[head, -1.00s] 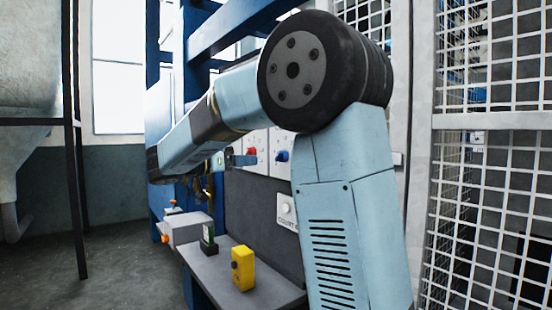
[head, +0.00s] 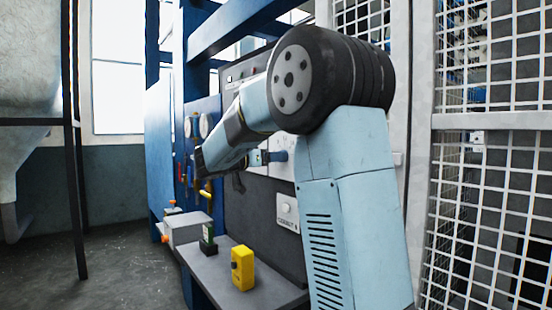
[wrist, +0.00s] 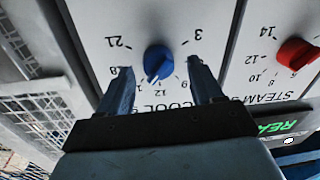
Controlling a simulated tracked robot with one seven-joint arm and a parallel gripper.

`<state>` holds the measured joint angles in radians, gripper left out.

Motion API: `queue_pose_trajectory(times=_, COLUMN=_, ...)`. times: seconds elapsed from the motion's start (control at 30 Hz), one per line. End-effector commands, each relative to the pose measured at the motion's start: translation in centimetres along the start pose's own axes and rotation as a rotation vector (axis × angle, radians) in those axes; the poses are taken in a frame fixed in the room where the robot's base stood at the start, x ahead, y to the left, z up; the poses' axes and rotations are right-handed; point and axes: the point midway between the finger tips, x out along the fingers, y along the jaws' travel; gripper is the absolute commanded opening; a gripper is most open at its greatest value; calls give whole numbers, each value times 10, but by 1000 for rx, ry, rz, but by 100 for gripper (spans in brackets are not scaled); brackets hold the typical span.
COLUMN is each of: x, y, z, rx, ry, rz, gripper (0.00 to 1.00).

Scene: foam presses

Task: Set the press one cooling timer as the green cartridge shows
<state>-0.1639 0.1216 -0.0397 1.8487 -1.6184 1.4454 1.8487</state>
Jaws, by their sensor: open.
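My gripper (wrist: 159,72) is open in the wrist view, with one finger on each side of the blue cooling knob (wrist: 157,60). I cannot tell whether the fingers touch it. The numbered dial is seen at a turned angle. The knob's white mark points down and slightly left in the picture; its exact reading is unclear.
A red steam knob (wrist: 296,53) is right of the blue one in the wrist view, above a lit green display (wrist: 285,126). A yellow box (head: 242,268) and a pale grey box (head: 187,229) are on the shelf (head: 262,291). A mesh fence (head: 490,210) stands at right.

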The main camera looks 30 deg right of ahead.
Motion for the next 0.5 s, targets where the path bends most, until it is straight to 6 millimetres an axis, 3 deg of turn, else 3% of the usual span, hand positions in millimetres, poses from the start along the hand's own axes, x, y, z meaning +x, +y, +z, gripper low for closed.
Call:
queue_pose_trajectory(times=0.17, x=11, y=0, z=0, rx=0, ry=1, rz=1, gripper=66)
queue_pose_trajectory(times=0.5, x=12, y=0, z=0, rx=0, ry=0, rz=0, gripper=63)
